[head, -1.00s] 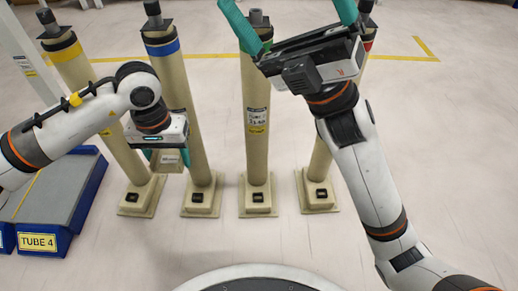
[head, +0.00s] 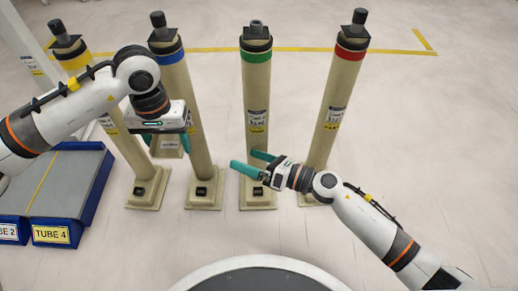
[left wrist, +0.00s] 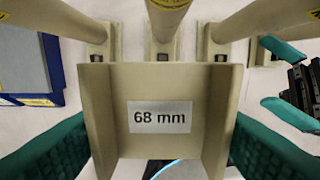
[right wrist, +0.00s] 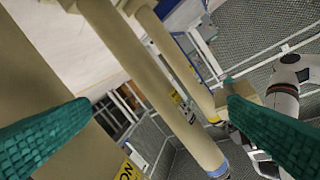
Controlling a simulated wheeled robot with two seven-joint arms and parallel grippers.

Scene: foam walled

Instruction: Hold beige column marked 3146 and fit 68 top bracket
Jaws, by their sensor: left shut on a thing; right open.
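Several beige columns stand in a row in the head view. The green-banded column (head: 255,95) has a label that seems to read 31 46, but the print is too small to be sure. My left gripper (head: 168,148) is shut on the beige bracket (left wrist: 160,150), which carries a "68 mm" label, and holds it in front of the blue-banded column. My right gripper (head: 243,158) is open low by the green-banded column. Its fingers look close to the shaft, but I cannot tell whether they straddle it. A large beige surface (right wrist: 45,60) is close behind one finger in the right wrist view.
Yellow-banded (head: 105,125), blue-banded (head: 188,105) and red-banded (head: 335,105) columns stand on square bases beside it. A grey and blue tray marked TUBE 4 (head: 80,185) lies at the left. The floor at the right is clear.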

